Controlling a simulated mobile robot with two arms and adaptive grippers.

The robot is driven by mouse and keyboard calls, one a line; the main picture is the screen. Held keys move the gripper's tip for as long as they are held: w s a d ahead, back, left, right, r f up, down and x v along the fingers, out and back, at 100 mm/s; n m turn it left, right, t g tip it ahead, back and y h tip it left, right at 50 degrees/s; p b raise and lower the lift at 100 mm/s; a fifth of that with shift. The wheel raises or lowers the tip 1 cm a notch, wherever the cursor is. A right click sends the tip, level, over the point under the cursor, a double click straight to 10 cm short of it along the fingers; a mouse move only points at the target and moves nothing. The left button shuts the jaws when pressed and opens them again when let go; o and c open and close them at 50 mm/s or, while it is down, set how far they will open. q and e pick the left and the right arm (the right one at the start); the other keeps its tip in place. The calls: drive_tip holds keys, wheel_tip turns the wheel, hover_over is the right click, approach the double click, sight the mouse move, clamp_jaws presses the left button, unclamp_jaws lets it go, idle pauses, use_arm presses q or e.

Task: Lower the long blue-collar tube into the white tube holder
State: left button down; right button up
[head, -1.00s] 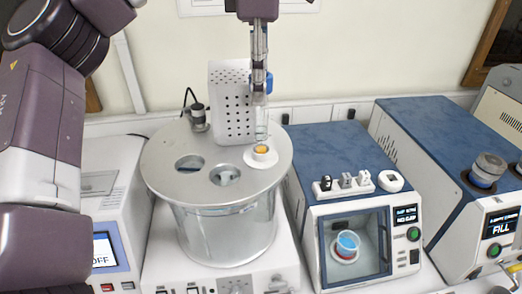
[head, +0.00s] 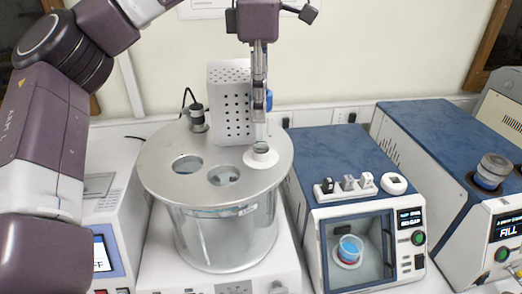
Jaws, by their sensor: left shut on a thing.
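My left gripper (head: 260,106) points straight down above the right part of the round metal lid (head: 180,208). It is shut on the clear long tube (head: 261,131), which hangs upright below the fingers. The blue collar (head: 269,99) shows partly behind the fingers. The white tube holder (head: 261,161) is a round flanged piece on the lid. The tube's lower end meets the holder's opening; I cannot tell how deep it reaches inside. My right gripper is not in view.
The lid covers a glass bath (head: 232,240) and has two other open holes. A perforated metal box (head: 228,105) stands close behind the tube. A blue-topped instrument (head: 340,150) is to the right, with a beaker (head: 349,250) inside its window.

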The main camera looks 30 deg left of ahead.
sight(260, 133)
use_arm(q)
drive_tip(key=shift+f+b, duration=0.8)
drive_tip(key=shift+f, duration=0.7)
drive_tip(key=shift+f+b, duration=1.35)
drive_tip(key=shift+f, duration=0.65)
